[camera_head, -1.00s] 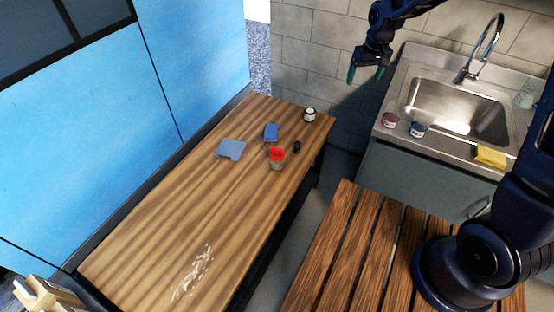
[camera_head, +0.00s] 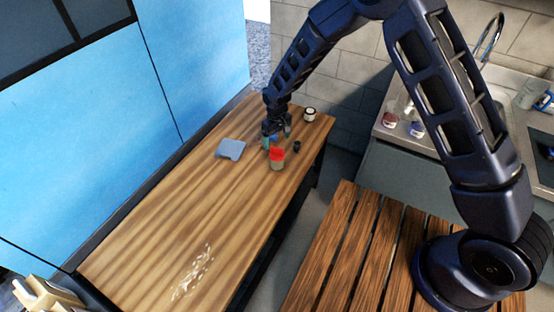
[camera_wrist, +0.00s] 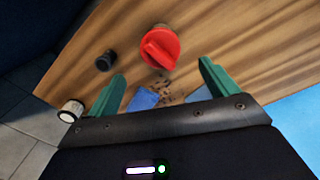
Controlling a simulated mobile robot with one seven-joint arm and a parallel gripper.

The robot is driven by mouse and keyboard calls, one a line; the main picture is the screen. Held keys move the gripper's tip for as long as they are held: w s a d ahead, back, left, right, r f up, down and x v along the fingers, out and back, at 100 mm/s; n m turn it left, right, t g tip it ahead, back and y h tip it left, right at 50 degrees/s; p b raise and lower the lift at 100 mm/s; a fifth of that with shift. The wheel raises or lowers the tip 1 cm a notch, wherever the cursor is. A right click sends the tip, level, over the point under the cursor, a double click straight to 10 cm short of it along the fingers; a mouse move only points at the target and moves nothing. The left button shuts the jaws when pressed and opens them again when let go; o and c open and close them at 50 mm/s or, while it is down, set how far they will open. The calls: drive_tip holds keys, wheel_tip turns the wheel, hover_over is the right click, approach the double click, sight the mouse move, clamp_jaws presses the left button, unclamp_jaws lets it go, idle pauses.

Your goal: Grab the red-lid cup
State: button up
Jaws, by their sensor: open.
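The red-lid cup (camera_head: 277,161) stands upright on the long wooden table, near its right edge in the head view. In the wrist view its red lid (camera_wrist: 160,47) with a raised ridge lies beyond the fingertips, roughly centred between them. My gripper (camera_head: 277,139) is just behind the cup in the head view, above the table.
A small black object (camera_head: 297,146) and a white jar with dark lid (camera_head: 310,114) stand near the cup. A blue item (camera_wrist: 143,99) and dark crumbs (camera_wrist: 165,86) lie beneath the gripper. A grey-blue square (camera_head: 230,149) lies left. The table's front half is clear except white bits (camera_head: 193,272).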

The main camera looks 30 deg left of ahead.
sight(276, 148)
wheel_tip(276, 148, down, 6)
drive_tip(key=shift+s+r, duration=0.15)
drive_tip(key=shift+r, duration=0.05)
drive_tip(key=shift+d+f, duration=0.2)
drive_tip(key=shift+f, duration=2.55)
drive_tip(key=c, duration=1.1)
drive_tip(key=shift+r, duration=0.1)
drive_tip(key=shift+c, duration=0.2)
